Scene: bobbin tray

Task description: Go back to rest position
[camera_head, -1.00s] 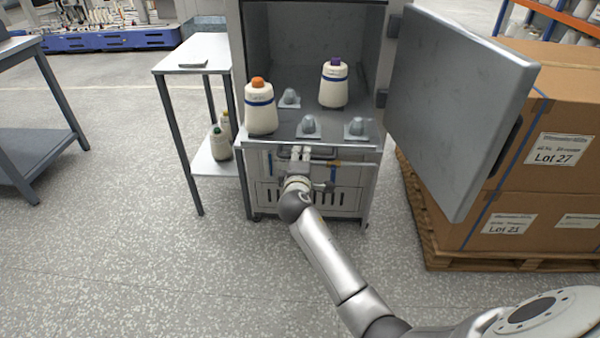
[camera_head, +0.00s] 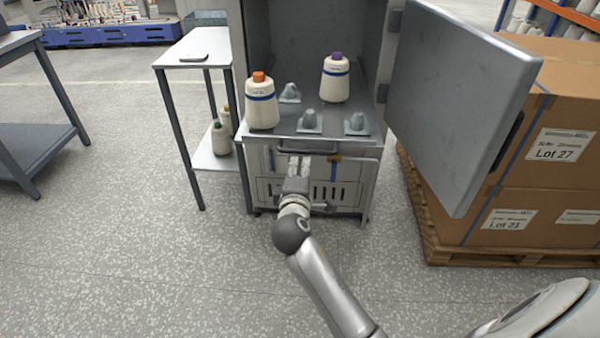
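My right gripper (camera_head: 299,161) is in front of the grey cabinet, below and short of the tray's front edge, and holds no bobbin that I can see. Its two pale fingertips lie close together; whether they are fully shut is unclear. The grey tray (camera_head: 279,135) in the open cabinet carries a bobbin with an orange top (camera_head: 261,107) at front left and a bobbin with a purple top (camera_head: 335,82) at back right. Both stand upright, well apart from the gripper. Several tray holders are bare. My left gripper is not in view.
The open cabinet door (camera_head: 455,105) stands out to the right, beside stacked cardboard boxes (camera_head: 560,110) on a pallet. A side table (camera_head: 190,50) at left has bobbins with green (camera_head: 220,140) and yellow tops on its lower shelf. The floor in front is clear.

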